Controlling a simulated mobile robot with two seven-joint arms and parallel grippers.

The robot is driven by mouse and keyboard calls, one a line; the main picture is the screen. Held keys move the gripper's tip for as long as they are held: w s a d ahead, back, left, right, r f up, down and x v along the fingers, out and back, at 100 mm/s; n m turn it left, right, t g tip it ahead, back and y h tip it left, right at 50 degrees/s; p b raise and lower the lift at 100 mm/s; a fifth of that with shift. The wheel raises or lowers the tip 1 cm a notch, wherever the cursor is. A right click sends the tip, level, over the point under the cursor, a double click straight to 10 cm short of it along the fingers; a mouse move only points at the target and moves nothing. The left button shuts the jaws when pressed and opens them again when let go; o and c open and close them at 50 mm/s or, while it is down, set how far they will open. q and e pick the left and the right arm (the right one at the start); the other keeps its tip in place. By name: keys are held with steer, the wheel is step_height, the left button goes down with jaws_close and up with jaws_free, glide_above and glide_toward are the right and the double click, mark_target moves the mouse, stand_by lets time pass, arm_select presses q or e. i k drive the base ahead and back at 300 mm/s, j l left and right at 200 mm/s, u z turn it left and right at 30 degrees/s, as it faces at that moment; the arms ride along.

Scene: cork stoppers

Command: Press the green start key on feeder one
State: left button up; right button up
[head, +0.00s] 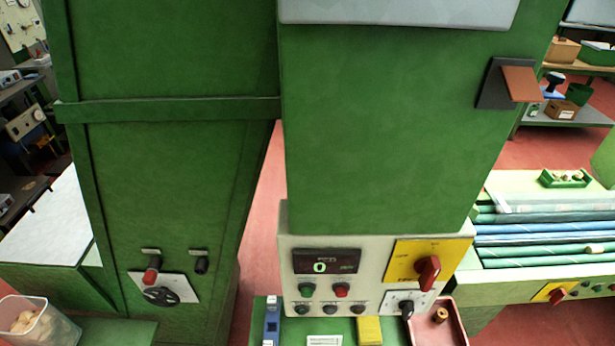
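A green round key (307,289) sits on the pale control panel (290,262) of the green machine in the middle, below a dark display (326,261) with a lit green figure that looks like 0. A red key (341,290) is just right of it, and several dark buttons sit in a row below. No label naming feeder one can be read. Neither of my grippers is in view.
A red rotary switch (428,272) on a yellow plate and a black knob (406,309) are right of the keys. A yellow block (369,330), a blue object (271,322) and a pink tray (455,326) lie below the panel. The left machine has a red button (151,275).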

mark_target(306, 291)
steer(key=k+l, duration=0.15)
steer(key=l, duration=0.25)
steer(key=k+l+u, duration=0.1)
steer(key=l, duration=0.3)
steer(key=k+l, duration=0.15)
steer(key=l, duration=0.25)
